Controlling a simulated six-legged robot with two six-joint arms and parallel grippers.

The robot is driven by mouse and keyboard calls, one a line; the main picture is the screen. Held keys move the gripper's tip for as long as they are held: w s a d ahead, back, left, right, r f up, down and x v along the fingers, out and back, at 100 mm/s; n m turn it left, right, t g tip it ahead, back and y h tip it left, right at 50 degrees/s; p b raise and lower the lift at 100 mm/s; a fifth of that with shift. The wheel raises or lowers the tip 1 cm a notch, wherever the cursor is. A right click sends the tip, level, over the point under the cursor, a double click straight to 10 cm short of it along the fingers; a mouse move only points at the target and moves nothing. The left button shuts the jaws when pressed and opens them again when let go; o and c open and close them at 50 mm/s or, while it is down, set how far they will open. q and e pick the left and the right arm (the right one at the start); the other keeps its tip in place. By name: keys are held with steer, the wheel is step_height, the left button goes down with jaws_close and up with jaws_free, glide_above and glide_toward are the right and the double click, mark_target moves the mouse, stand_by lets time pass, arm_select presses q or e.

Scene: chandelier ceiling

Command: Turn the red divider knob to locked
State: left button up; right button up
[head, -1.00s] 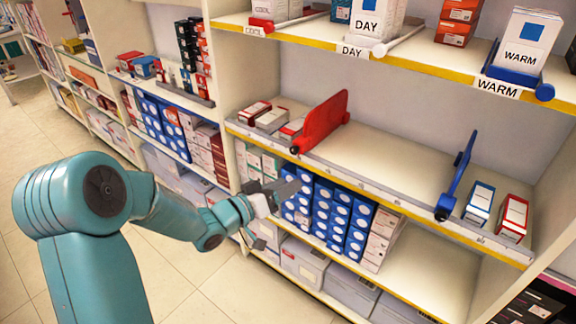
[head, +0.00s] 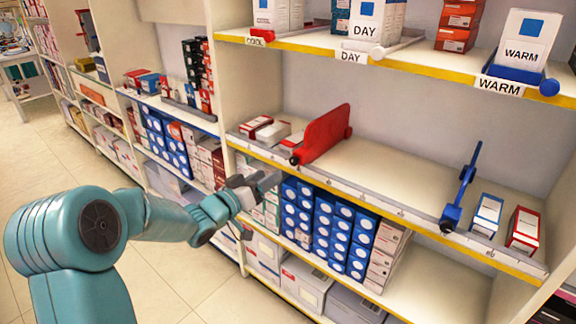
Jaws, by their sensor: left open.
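The red divider (head: 327,134) stands upright on the middle shelf. Its small dark knob (head: 294,160) sits at the front end, by the shelf's front rail. I cannot make out which way the knob is turned. My left gripper (head: 262,185) is open and empty, below and to the left of the knob, in front of the shelf edge and apart from the knob. My right gripper is not in view.
A blue divider (head: 462,186) stands farther right on the same shelf, beside small boxes (head: 487,215). White-and-red boxes (head: 270,132) lie left of the red divider. The shelf between the dividers is clear.

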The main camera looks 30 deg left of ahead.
mark_target(292, 161)
arm_select(q)
steer(key=w, duration=0.6)
steer(key=w+d, duration=0.1)
steer(key=w, duration=0.2)
steer(key=shift+w, duration=0.1)
steer(key=shift+c, duration=0.3)
jaws_close()
